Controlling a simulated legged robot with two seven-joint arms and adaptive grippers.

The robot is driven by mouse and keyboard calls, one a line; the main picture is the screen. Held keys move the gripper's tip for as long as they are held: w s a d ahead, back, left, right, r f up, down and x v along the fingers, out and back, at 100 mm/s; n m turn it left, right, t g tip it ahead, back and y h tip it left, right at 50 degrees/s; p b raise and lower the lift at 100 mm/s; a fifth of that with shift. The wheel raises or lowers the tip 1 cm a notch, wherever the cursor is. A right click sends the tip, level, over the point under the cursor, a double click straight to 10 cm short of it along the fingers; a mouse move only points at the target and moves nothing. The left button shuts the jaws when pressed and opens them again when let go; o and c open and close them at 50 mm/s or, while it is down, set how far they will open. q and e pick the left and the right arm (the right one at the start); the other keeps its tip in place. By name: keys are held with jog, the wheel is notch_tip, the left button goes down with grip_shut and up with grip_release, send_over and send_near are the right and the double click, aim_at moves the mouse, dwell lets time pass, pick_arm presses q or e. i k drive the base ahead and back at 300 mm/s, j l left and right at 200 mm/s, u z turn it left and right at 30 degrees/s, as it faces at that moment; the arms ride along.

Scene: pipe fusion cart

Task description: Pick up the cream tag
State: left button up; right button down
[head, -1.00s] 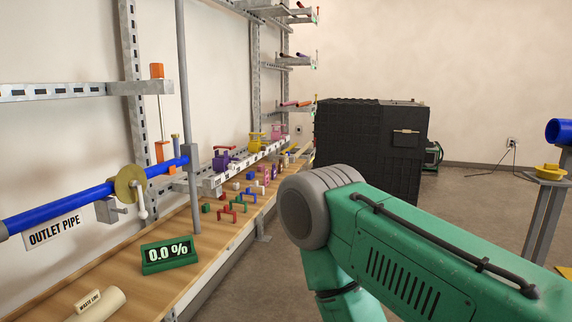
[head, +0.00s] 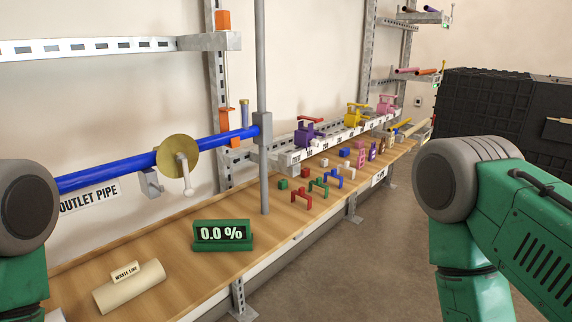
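Several small upright tags stand on the wooden bench in the head view, among them a pink one (head: 362,158) and a purple one (head: 372,152). They are too small for me to tell surely which is the cream tag. A cream pipe piece (head: 128,286) with a small cream label reading "WASTE LINE" (head: 125,271) lies at the near left of the bench. Only links of my two arms show, at the left and right edges. Neither gripper is in view.
A green 0.0 % display (head: 222,235) stands on the wooden bench (head: 185,232). Beyond it are small coloured blocks and brackets (head: 318,186). A blue outlet pipe (head: 110,173) runs above the bench. A grey upright post (head: 262,110) rises behind the display. A black crate (head: 490,110) stands at right.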

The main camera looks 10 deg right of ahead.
aim_at(391, 141)
jog(key=i+l, duration=0.2)
jog(key=l, duration=0.2)
jog(key=i+l, duration=0.25)
jog(key=l, duration=0.15)
jog(key=i+l, duration=0.2)
jog(key=l, duration=0.15)
jog(key=i+l+u, duration=0.1)
jog(key=l, duration=0.3)
jog(key=i+l, duration=0.5)
jog(key=l, duration=0.3)
jog(key=i+l, duration=0.15)
jog(key=l, duration=0.2)
jog(key=i+l, duration=0.15)
jog(key=l, duration=0.25)
jog(key=i+l+u, duration=0.1)
jog(key=l, duration=0.25)
jog(key=i+l, duration=0.2)
jog(key=l, duration=0.2)
jog(key=i+l, duration=0.15)
jog(key=l, duration=0.25)
jog(key=i+l, duration=0.15)
jog(key=l, duration=0.2)
jog(key=i+l+u, duration=0.1)
jog(key=l, duration=0.3)
